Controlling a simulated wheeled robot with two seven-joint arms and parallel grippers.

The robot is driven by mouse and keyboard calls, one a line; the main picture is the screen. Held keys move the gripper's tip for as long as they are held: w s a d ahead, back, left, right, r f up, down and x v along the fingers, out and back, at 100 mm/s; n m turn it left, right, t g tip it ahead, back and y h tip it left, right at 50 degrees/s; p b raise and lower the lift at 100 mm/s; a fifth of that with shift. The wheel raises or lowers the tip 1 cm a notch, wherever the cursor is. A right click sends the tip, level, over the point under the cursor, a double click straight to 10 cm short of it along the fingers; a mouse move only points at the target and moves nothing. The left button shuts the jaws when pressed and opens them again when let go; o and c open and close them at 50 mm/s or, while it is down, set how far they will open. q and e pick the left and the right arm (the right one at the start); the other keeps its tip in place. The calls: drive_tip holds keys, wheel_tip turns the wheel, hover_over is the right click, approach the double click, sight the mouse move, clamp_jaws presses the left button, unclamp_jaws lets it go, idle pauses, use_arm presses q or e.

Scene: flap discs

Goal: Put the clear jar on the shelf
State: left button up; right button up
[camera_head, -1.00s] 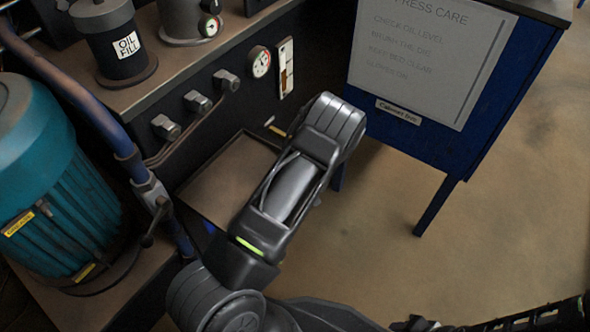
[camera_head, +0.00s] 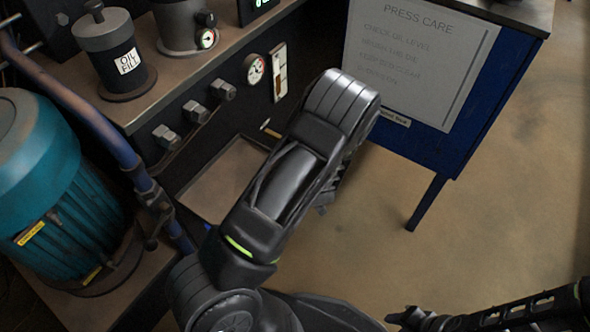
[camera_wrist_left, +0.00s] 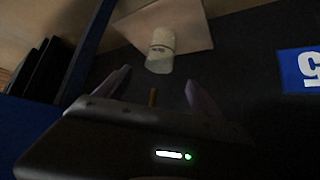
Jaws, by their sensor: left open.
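In the left wrist view a pale, cloudy jar (camera_wrist_left: 160,52) with a label stands near the edge of a light square surface (camera_wrist_left: 196,22). The open fingers of my left gripper (camera_wrist_left: 157,78) point towards it, one on each side of its line, with a gap before the jar. Nothing is between the fingers except a small brown peg-like shape behind. In the head view my left arm hides the jar and most of the left gripper. A brown ledge (camera_head: 178,85), possibly the shelf, runs along the machine at upper left.
A dark oil-fill canister (camera_head: 110,60) and a grey pot (camera_head: 182,28) stand on the ledge. A teal motor (camera_head: 45,185) and blue pipe are at left. My right arm shows at bottom right.

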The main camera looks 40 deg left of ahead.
idle(0.8)
use_arm(q)
drive_tip(key=s+d+f+m+g+h, duration=0.2)
drive_tip(key=s+d+f+m+h, duration=0.15)
drive_tip(key=s+d, duration=0.45)
drive_tip(key=s+d+f+m+g+h, duration=0.1)
drive_tip(key=s+d+f+m+h, duration=0.1)
drive_tip(key=s+d+f+h, duration=0.5)
drive_tip(key=s+d+r+m+g, duration=0.1)
drive_tip(key=s+d+r, duration=0.4)
drive_tip(key=d, duration=0.7)
drive_tip(key=shift+s+d+r+m, duration=0.15)
drive_tip(key=shift+s+r+m, duration=0.2)
drive_tip(key=shift+s+m, duration=0.3)
drive_tip(key=shift+w, duration=0.15)
drive_tip(key=shift+c, duration=0.5)
